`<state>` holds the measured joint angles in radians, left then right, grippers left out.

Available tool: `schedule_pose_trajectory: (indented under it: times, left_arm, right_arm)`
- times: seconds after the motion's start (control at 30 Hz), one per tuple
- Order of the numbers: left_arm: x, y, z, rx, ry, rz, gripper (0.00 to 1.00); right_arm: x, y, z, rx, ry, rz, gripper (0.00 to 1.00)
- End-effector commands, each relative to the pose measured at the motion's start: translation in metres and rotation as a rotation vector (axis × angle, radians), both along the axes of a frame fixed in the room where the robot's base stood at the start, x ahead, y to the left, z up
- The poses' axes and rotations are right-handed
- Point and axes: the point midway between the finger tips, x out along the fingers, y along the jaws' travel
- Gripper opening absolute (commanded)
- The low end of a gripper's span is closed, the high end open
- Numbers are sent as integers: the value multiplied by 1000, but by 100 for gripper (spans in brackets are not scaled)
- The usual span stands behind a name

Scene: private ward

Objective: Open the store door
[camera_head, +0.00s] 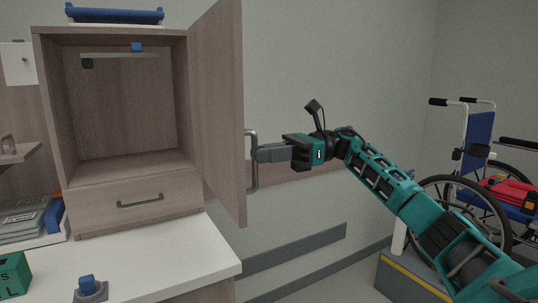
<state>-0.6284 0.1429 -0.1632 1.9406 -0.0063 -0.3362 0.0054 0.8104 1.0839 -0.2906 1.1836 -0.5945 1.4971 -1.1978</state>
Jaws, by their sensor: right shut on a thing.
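The store door (218,110) is a wood-brown panel hinged on the right side of an upright cabinet (188,120). It stands wide open, swung out toward me. Its grey bar handle (252,182) is on the door's free edge, on the right face. My right gripper (260,153) reaches in from the right and is shut on the handle near its upper part. The fingertips are partly hidden at the handle. The inside of the cabinet shows and looks empty on its floor. My left gripper is not in view.
A closed drawer (138,203) sits below the opening. The white counter (190,254) carries a blue-topped grey item (88,288) and a green block (14,275). A blue item (115,15) lies on the cabinet. A wheelchair (480,150) stands at right, beside my right arm.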

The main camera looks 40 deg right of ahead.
Motion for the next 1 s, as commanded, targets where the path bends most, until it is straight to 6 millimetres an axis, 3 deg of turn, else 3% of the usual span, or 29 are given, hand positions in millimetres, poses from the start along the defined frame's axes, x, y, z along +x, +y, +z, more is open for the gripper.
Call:
schedule_pose_trajectory:
  times: [0.43,0.47,0.7,1.0]
  left_arm:
    - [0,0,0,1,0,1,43]
    - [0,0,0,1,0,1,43]
    - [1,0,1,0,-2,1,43]
    - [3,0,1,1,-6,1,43]
  right_arm:
    - [4,-4,6,11,-10,-27,0]
    - [4,-4,6,11,-10,-27,14]
    - [4,-3,5,10,-9,-23,37]
    - [3,-4,3,7,-4,-18,39]
